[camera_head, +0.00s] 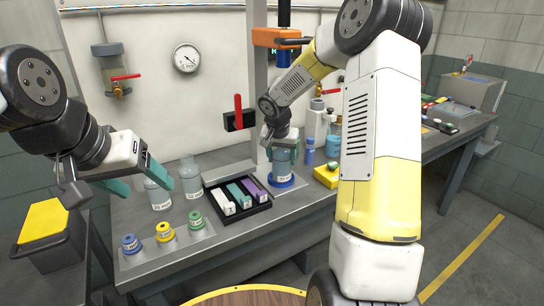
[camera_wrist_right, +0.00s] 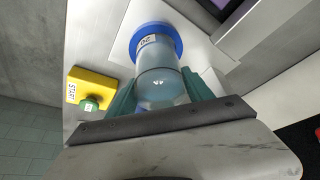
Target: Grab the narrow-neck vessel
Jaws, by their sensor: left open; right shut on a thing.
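A clear bluish vessel (camera_head: 282,166) stands upright on a round blue base (camera_head: 284,182) below the orange-headed column. My right gripper (camera_head: 281,143) comes down from above and is shut on this vessel. In the right wrist view the vessel (camera_wrist_right: 160,75) sits between the two green fingers, with its label facing the blue base (camera_wrist_right: 140,33). The gripper hides its neck. Two other clear bottles, one nearer (camera_head: 157,196) and one farther (camera_head: 190,182), stand on the bench at left. My left gripper (camera_head: 136,180) is open and empty, above and beside the nearer bottle.
A black tray (camera_head: 262,207) with white, teal and purple-topped blocks lies left of the base. Blue, yellow and green ring-like pieces (camera_head: 165,231) stand in front. A yellow start-button box (camera_head: 327,176) and several bottles (camera_head: 316,123) stand at right.

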